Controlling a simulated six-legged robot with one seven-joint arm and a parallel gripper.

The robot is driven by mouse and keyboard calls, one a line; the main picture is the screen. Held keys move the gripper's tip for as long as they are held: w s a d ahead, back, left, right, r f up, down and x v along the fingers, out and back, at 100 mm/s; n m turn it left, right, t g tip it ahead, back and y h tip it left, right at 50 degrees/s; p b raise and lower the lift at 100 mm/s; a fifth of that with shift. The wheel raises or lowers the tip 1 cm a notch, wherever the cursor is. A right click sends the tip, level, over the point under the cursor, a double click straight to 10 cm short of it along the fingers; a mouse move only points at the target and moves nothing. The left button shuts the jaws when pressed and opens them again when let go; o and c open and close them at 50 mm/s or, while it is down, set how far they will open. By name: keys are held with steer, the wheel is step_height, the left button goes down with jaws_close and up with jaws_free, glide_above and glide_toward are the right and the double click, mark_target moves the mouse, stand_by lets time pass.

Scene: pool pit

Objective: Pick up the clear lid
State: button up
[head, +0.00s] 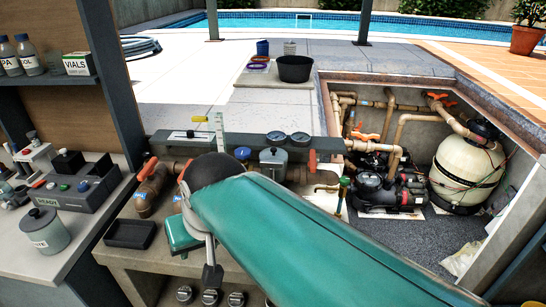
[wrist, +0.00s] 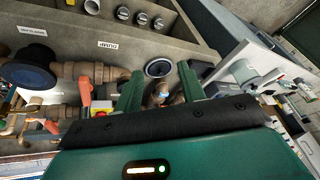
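In the wrist view a round piece with a pale rim and dark middle (wrist: 158,69) lies on the concrete bench. It looks like the clear lid, though I cannot be sure. My gripper (wrist: 160,76) is open, its two green fingers apart and empty. In the picture, the round piece shows between and just beyond the fingertips; I cannot tell the gap to it. In the head view my arm hides that part of the bench, and I cannot make out the lid there.
The equipment pit (head: 440,235) opens at the right.

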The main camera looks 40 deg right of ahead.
steer(key=w+d+r+m+g+y, duration=0.1)
steer(key=w+d+r+m+y, duration=0.15)
steer(key=w+d+m, duration=0.6)
steer(key=m+t+y, duration=0.6)
steer(key=m, duration=1.1)
glide_toward(274, 149)
steer(key=shift+n, duration=0.25)
steer(key=x, duration=1)
steer(key=shift+w, duration=0.15)
jaws_close()
